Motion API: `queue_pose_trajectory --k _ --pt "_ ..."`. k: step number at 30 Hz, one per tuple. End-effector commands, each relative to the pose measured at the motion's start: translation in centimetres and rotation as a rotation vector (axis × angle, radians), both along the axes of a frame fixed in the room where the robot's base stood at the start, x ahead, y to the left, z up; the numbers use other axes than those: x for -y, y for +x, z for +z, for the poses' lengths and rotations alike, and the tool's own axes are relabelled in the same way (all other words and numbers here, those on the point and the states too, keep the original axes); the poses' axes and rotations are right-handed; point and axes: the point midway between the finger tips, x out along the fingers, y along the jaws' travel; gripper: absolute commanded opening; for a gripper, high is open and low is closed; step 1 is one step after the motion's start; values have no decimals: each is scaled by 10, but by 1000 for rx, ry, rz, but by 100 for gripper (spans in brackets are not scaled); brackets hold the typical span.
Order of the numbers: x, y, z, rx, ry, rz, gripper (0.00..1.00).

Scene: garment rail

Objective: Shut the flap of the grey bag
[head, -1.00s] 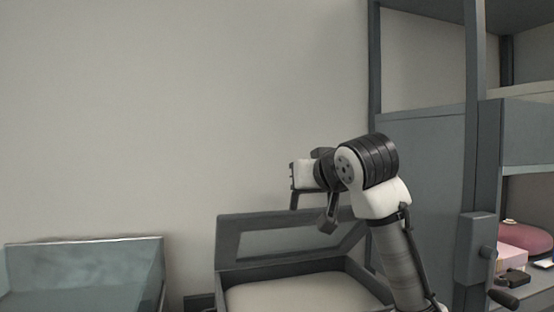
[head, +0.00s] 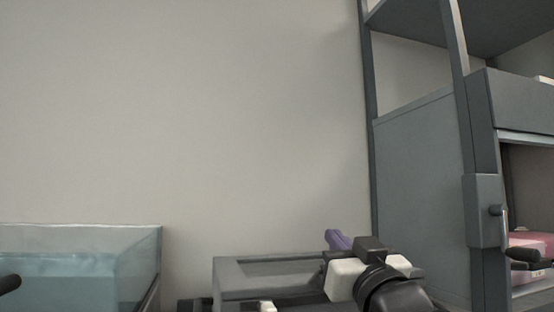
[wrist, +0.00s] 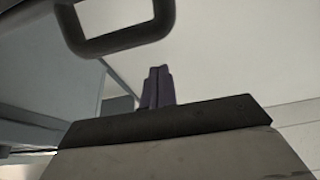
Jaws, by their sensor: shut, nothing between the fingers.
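My gripper (head: 338,240) is low in the head view, right of centre, its purple fingers pointing up. In the wrist view the purple fingers (wrist: 157,86) stand side by side, shut and empty. A grey framed panel (head: 230,272) with a darker middle stands just left of my gripper in the head view. It may be the flap of the grey bag, but I cannot tell for sure. Its lower part is cut off by the picture edge and partly hidden by my arm. In the wrist view a dark rounded loop (wrist: 120,38) crosses the top, and I cannot tell what it belongs to.
A tall grey rack (head: 420,170) with shelves stands at the right, with a handled block (head: 482,210) on its post. A pink item (head: 530,250) lies on a lower shelf. A glassy bluish tank (head: 80,265) is at the left. The wall between is bare.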

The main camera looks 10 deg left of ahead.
Motion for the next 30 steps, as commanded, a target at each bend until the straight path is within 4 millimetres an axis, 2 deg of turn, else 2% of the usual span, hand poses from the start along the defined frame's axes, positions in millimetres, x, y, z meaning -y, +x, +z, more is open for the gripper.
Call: queue_pose_trajectory --k 1,9,30 --pt "0 -1 -17 20 9 2 0" --pt "2 -7 -42 105 44 2 0" --pt "3 -7 -49 132 55 1 0"
